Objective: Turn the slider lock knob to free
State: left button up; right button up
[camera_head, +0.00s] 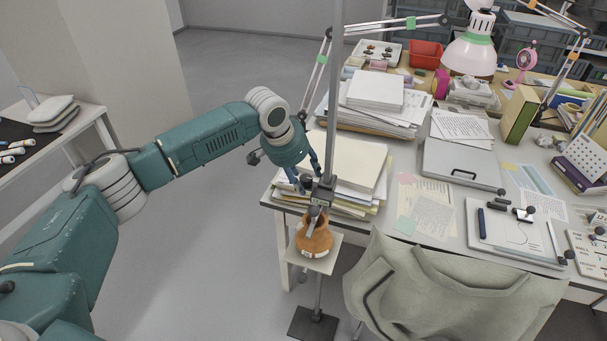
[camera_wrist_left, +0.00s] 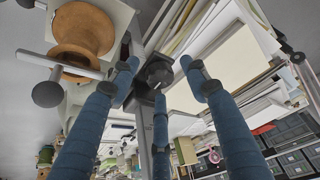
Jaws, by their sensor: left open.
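The slider (camera_head: 321,194) sits on a grey upright column (camera_head: 336,90) at the table's left front corner. Its dark lock knob (camera_head: 306,182) also shows in the left wrist view (camera_wrist_left: 158,73) as a round black head. My left gripper (camera_head: 305,174) reaches down to the knob from the left. Its three blue fingers are spread open around the knob, with gaps visible in the left wrist view, so it is not gripped. Below the slider an orange-brown pot (camera_head: 314,241) stands on a small light platform (camera_head: 326,265). My right gripper is not in view.
A paper stack (camera_head: 355,165) lies close behind the slider. A second dark knob (camera_wrist_left: 47,93) on a bar is near the pot. The floor (camera_head: 215,250) left of the stand is clear.

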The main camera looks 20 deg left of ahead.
pick_arm(q)
jog(key=shift+c, duration=1)
jog(key=c, duration=0.9)
jog(key=shift+r, duration=0.1)
jog(key=n+p, duration=0.1)
jog(key=p, duration=0.1)
jog(key=n+p, duration=0.1)
jog(key=n+y+p, duration=0.1)
jog(key=p, duration=0.1)
jog(key=shift+d+r+t+p, duration=0.25)
jog(key=shift+r+t+p, duration=0.05)
jog(key=shift+f+n+p, duration=0.1)
jog(key=shift+n+p, duration=0.25)
jog(key=shift+n, duration=0.15)
jog(key=shift+w+f+n+y, duration=0.1)
jog(key=shift+f+n+y, duration=0.05)
jog(key=shift+n+y, duration=0.15)
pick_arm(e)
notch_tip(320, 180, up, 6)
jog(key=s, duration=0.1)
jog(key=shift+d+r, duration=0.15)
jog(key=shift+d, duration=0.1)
pick_arm(q)
jog(key=shift+a, duration=0.1)
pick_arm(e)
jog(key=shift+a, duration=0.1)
